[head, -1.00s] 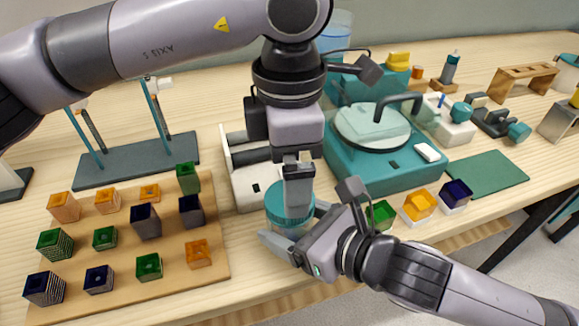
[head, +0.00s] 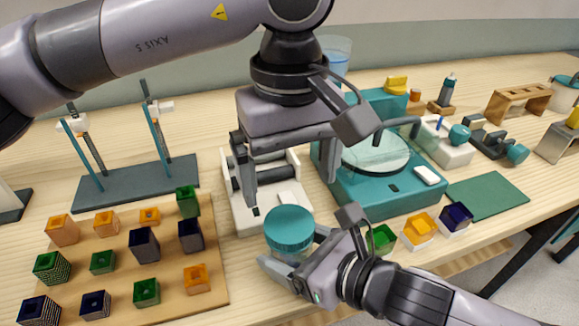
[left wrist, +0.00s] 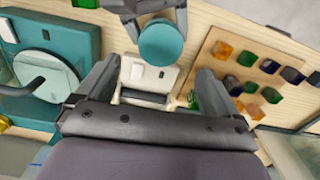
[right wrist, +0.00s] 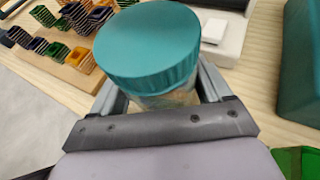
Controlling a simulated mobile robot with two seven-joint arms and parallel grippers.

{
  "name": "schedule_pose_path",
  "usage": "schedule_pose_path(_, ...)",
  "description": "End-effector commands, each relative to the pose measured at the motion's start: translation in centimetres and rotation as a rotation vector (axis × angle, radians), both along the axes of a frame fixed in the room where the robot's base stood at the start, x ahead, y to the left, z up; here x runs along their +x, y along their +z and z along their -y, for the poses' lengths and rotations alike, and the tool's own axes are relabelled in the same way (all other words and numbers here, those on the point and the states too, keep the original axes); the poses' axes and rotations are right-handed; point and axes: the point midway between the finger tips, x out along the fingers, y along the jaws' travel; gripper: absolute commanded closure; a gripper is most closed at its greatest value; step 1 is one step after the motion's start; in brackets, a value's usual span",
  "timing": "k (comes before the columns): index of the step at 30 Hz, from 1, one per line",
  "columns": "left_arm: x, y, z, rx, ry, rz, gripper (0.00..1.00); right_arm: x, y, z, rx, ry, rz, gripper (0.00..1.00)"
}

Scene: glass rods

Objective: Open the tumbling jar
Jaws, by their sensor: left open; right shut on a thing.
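The tumbling jar has a round teal lid (head: 289,228) on a clear body (right wrist: 165,99). It stands upright at the front of the table, and the lid sits on it. My right gripper (head: 293,262) is shut around the jar's body below the lid. In the right wrist view the lid (right wrist: 148,45) hides part of the body. My left gripper (head: 290,190) is open and empty, above and behind the lid, fingers pointing down. In the left wrist view the lid (left wrist: 161,43) shows beyond and between the open fingers.
A white roller machine (head: 238,208) stands just behind the jar. A wooden board (head: 215,285) with several coloured glass blocks lies at left. A teal machine with a round disc (head: 375,195) stands at right. More blocks (head: 420,226) sit right of the jar.

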Motion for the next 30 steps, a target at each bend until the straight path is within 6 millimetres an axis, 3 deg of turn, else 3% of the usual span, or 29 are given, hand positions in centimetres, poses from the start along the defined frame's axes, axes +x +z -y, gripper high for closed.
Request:
schedule_pose_path(8, 0.0, -0.8, 0.0, 0.0, -0.087, -0.002, 0.05, 0.0, 0.0, 0.0, 0.001, 0.001, -0.001, 1.0)
schedule_pose_path(21, 0.0, -7.0, 0.0, 0.0, -0.084, -0.002, 0.05, 0.0, 0.0, 0.0, 0.001, 0.001, -0.001, 1.0)
schedule_pose_path(30, 0.0, -7.8, 0.0, -0.001, -0.084, 0.0, 0.05, 0.0, 0.0, 0.0, 0.002, 0.001, 0.0, 1.0)
